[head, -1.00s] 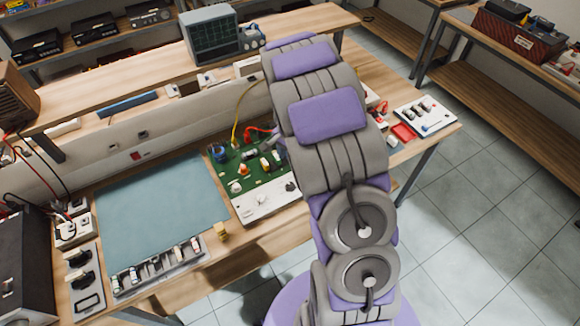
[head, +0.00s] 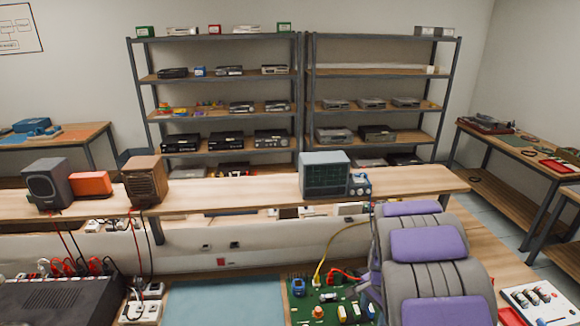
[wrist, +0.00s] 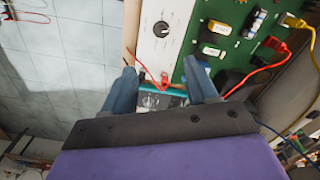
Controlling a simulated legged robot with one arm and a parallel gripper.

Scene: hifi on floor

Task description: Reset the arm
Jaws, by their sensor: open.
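My gripper (wrist: 163,88) shows in the wrist view with its two blue-grey fingers spread apart, so it is open. Between and beyond the fingers are a thin red wire and a teal-edged item that I cannot identify; I cannot tell whether the fingers touch it. A green circuit board (wrist: 222,35) with a white panel (wrist: 163,32) and a knob lies past the fingertips. In the head view my purple and grey arm rises at the lower right, beside the green board (head: 330,305). The gripper itself is hidden there.
A raised shelf (head: 240,192) carries an oscilloscope (head: 325,175), a brown speaker (head: 145,181) and an orange box (head: 90,184). A teal mat (head: 225,303) lies bare on the bench. Tall storage racks (head: 218,76) stand behind. A side table (head: 520,165) is at right.

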